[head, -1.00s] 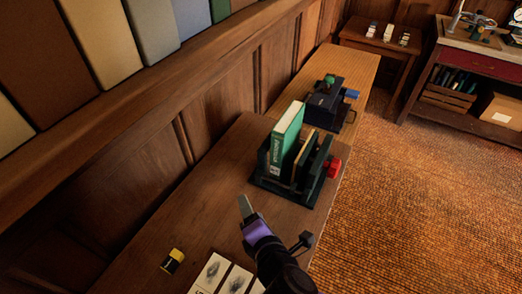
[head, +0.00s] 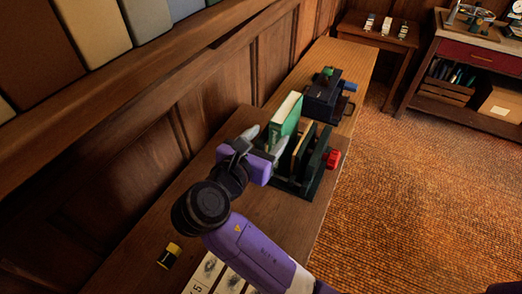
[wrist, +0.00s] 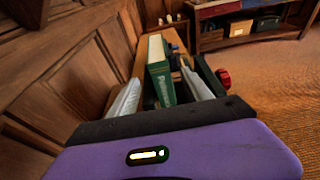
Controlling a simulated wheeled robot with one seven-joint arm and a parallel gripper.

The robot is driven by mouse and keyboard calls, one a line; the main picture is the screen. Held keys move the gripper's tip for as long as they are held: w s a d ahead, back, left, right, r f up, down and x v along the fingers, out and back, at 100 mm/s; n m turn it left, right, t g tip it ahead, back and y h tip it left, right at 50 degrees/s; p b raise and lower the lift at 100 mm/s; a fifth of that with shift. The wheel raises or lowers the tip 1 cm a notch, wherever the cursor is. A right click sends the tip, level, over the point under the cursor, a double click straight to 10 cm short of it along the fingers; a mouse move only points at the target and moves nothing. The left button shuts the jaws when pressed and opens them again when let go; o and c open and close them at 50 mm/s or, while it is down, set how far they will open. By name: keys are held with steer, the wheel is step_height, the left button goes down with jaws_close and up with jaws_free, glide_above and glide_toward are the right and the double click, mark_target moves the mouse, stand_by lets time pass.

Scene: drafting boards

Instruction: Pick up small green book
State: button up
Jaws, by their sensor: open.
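The green book (head: 287,112) stands upright in a dark rack (head: 300,187) on the wooden bench, with pale page edges on top. White lettering shows on its spine in the wrist view (wrist: 161,85). My gripper (head: 264,140) is open at the near side of the book, its two pale fingers apart. In the wrist view my gripper (wrist: 160,92) has one finger on each side of the book's spine. I cannot tell whether either finger touches it. The lower part of the book is partly hidden by my gripper in the head view.
A tan book (head: 302,141) and a dark green upright panel (head: 319,150) stand close right of the green book. A red knob (head: 333,159) sticks out at the rack's right. A dark device (head: 325,102) stands behind. A wall runs along the left; open floor lies right.

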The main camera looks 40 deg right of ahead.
mark_target(275, 129)
steer(key=x, duration=0.6)
steer(key=shift+w+d, duration=0.1)
steer(key=shift+d, duration=0.25)
steer(key=shift+x, duration=0.85)
steer(key=shift+f, duration=0.1)
steer(key=shift+c, duration=0.5)
steer(key=c, duration=0.3)
steer(key=shift+a, duration=0.1)
steer(key=shift+c, duration=0.7)
jaws_close()
